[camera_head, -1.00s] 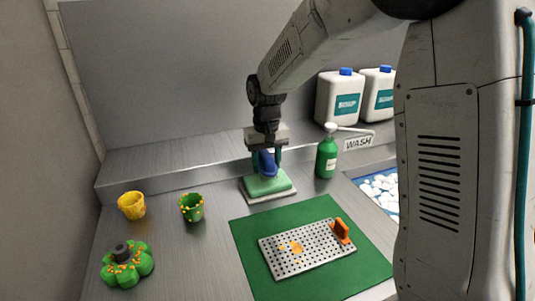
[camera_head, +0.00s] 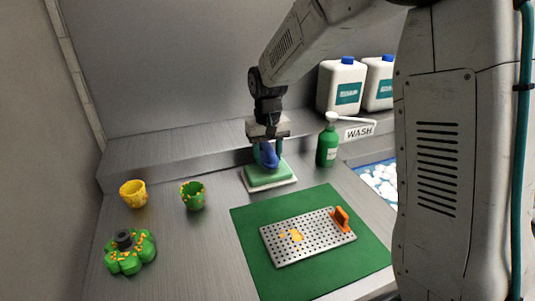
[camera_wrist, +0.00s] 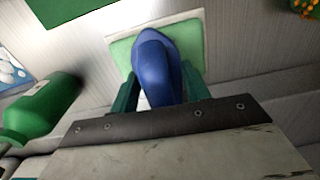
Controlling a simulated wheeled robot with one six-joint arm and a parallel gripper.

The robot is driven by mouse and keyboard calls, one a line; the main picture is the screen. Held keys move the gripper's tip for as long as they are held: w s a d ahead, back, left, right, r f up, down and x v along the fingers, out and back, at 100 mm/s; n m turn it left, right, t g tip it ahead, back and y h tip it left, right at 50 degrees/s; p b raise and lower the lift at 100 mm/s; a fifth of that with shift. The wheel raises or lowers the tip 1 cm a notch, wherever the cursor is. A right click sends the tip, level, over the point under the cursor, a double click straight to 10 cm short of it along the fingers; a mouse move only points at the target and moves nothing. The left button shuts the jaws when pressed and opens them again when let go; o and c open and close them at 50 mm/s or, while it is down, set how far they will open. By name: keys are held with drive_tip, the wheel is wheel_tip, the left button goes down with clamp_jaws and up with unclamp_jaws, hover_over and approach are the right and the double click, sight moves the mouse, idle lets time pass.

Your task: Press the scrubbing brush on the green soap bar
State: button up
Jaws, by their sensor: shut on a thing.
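My gripper (camera_head: 267,150) is shut on the blue scrubbing brush (camera_head: 268,155). In the wrist view the brush (camera_wrist: 155,65) shows as a blue rounded handle between the two dark green fingers (camera_wrist: 157,92). The green soap bar (camera_head: 269,175) lies on a pale tray (camera_head: 271,187) directly below the brush. In the wrist view the soap bar (camera_wrist: 190,42) shows on both sides of the brush. The brush's underside is hidden, so I cannot tell for certain whether it touches the soap.
A green pump bottle (camera_head: 327,147) stands close to the right of the soap. A perforated metal plate (camera_head: 300,245) with an orange handle (camera_head: 341,219) lies on a green mat (camera_head: 350,265). Green (camera_head: 193,197) and yellow (camera_head: 132,195) cups and a green flower-shaped thing (camera_head: 128,262) stand left.

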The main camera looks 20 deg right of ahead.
sight(268, 145)
drive_tip(key=shift+f, duration=0.55)
idle(1.1)
drive_tip(key=shift+r, duration=0.1)
drive_tip(key=shift+r, duration=3.45)
